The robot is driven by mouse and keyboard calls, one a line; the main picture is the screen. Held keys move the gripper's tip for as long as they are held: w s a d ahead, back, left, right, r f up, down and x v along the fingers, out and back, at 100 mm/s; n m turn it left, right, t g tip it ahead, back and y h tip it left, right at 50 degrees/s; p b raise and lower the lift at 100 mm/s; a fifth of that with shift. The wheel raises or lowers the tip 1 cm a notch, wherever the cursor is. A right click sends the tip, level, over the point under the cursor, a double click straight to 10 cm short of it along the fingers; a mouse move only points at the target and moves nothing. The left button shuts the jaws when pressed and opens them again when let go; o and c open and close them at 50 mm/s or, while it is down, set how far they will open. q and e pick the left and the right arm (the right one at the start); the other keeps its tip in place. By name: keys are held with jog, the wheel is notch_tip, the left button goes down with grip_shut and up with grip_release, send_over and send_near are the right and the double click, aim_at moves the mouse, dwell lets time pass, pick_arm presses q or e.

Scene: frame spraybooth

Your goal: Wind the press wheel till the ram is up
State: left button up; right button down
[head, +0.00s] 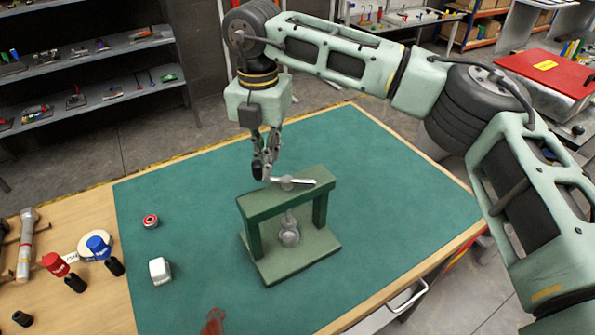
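The press (265,205) is a small green frame on a flat green base, standing on the green mat. Its wheel (287,183) shows on top of the crossbeam as a pale grey hub with a bar. The ram (289,234), a grey round piece on a screw, hangs below the crossbeam, low over the base. My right gripper (264,172) points down at the left end of the wheel's bar, its fingertips close to or touching it. The fingers overlap, so their gap and grip are unclear. My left gripper is not in view.
A red-and-black ring (151,221) and a white block (160,270) lie on the mat (370,220) left of the press. Red and blue capped tools (98,247) and a tape roll are at the table's left. The mat right of the press is clear.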

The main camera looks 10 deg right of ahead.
notch_tip(320, 180, up, 7)
jog(key=p, duration=0.4)
jog(key=shift+w+d, duration=0.2)
jog(key=shift+w, duration=0.25)
dwell(0.6)
